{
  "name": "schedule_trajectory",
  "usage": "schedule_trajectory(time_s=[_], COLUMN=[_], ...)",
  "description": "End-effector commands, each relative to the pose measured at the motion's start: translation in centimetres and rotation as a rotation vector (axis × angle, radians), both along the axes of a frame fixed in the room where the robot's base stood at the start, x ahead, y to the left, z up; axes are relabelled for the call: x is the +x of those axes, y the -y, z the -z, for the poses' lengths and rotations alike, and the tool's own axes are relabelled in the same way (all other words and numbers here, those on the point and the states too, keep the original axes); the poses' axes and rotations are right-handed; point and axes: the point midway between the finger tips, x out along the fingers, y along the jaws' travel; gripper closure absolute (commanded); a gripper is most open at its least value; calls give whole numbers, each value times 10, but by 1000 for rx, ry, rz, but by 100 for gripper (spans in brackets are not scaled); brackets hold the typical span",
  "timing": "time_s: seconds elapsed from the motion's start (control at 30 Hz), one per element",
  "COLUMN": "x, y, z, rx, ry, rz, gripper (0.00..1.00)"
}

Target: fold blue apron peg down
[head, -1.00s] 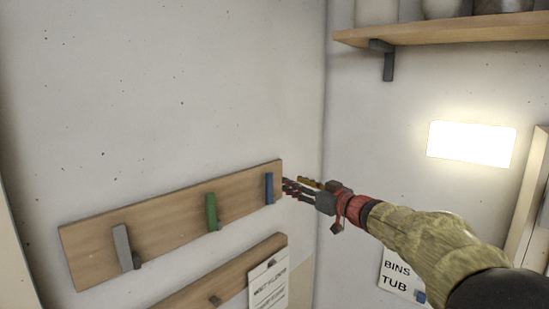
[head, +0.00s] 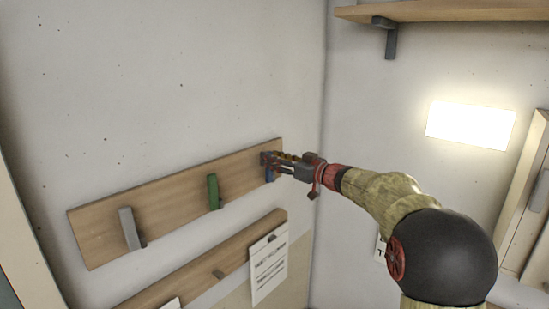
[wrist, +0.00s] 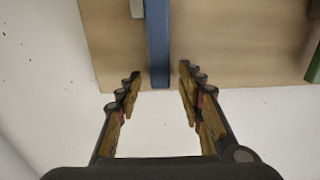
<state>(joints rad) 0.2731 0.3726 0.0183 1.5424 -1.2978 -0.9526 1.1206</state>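The blue peg (head: 269,175) is at the right end of the upper wooden board (head: 160,211), mostly hidden behind my gripper (head: 274,160) in the head view. In the wrist view the blue peg (wrist: 157,40) runs down the board face, with its lower end between the two fingertips of my gripper (wrist: 160,78). The fingers are spread, with a visible gap on each side of the peg. I see no contact, and the depth between fingertips and peg is hard to tell.
A green peg (head: 213,191) and a grey peg (head: 130,228) are farther left on the same board. A lower board (head: 205,268) with a hanging notice (head: 268,265) is beneath. The room corner is just right of the boards. A shelf (head: 440,12) is at upper right.

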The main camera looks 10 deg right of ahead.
Motion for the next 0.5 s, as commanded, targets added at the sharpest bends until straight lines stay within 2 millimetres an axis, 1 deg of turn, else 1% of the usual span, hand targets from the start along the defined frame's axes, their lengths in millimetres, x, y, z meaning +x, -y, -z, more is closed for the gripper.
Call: schedule_trajectory(time_s=[0.2,0.5], x=[0,0], y=[0,0], z=[0,0], rx=[0,0], ry=[0,0], rz=[1,1], gripper=[63,80])
